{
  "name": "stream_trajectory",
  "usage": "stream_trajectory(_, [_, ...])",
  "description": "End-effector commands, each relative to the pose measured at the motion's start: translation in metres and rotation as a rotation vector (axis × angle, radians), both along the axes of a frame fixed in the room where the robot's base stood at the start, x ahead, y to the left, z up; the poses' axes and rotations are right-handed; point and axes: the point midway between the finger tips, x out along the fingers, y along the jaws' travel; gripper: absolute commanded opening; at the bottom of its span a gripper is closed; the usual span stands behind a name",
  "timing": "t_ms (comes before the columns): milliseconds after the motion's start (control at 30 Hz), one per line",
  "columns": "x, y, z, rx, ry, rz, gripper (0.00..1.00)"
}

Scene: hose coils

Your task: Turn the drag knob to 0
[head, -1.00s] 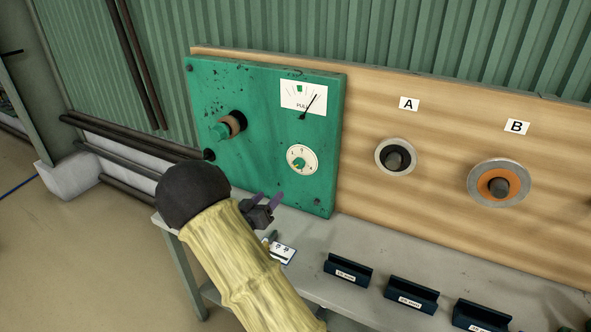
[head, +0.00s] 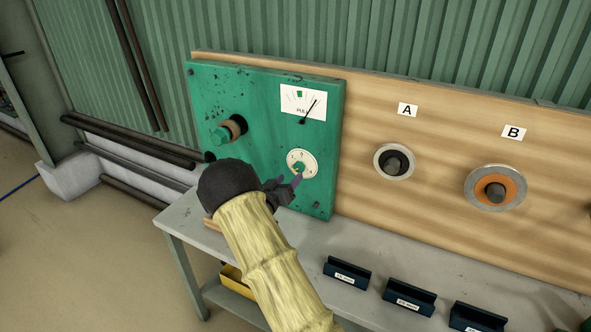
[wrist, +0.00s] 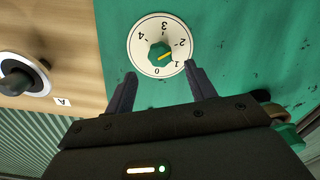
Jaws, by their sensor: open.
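The drag knob (head: 299,167) is a small green knob with a yellow pointer on a round white dial on the green panel. In the wrist view, where the picture is turned over, the knob (wrist: 159,53) sits mid-dial with numbers 0 to 4 around it. My gripper (head: 288,181) is open and empty just in front of the dial's lower left. In the wrist view my gripper's fingers (wrist: 160,72) point toward the dial, one on each side of its lower part, apart from the knob.
A pull gauge (head: 303,101) sits above the dial, its needle leaning right. A larger green knob (head: 220,136) sticks out at left. Spools A (head: 381,163) and B (head: 472,188) are on the wooden board. Dark labelled holders (head: 347,272) stand on the grey bench (head: 245,243).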

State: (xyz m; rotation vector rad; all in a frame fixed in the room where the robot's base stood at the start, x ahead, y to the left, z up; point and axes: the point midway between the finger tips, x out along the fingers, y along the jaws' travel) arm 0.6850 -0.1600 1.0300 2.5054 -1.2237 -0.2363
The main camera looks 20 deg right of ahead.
Motion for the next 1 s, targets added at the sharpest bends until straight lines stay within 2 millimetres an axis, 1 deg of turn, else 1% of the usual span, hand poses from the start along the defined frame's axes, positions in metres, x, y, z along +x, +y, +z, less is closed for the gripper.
stream_trajectory(33, [0.006, -0.008, 0.001, 0.001, -0.001, -0.002, 0.55])
stream_trajectory(100, [0.013, -0.018, 0.002, 0.000, -0.001, -0.002, 0.55])
stream_trajectory(300, [0.030, -0.039, 0.001, 0.000, -0.001, -0.001, 0.55])
stream_trajectory(433, [0.034, -0.044, 0.000, 0.000, 0.002, 0.001, 0.55])
stream_trajectory(667, [0.035, -0.044, 0.000, 0.000, 0.000, 0.001, 0.55])
stream_trajectory(700, [0.034, -0.044, 0.000, 0.000, 0.000, 0.001, 0.51])
stream_trajectory(767, [0.034, -0.044, 0.000, 0.000, 0.000, 0.001, 0.40])
stream_trajectory(800, [0.034, -0.044, 0.000, 0.000, 0.000, 0.001, 0.32])
stream_trajectory(867, [0.034, -0.044, 0.000, 0.000, 0.000, 0.001, 0.20])
stream_trajectory(900, [0.034, -0.044, 0.000, 0.000, 0.000, 0.001, 0.12])
stream_trajectory(933, [0.034, -0.044, 0.000, 0.000, 0.000, 0.001, 0.11])
stream_trajectory(1000, [0.034, -0.044, 0.000, 0.001, -0.001, 0.001, 0.11])
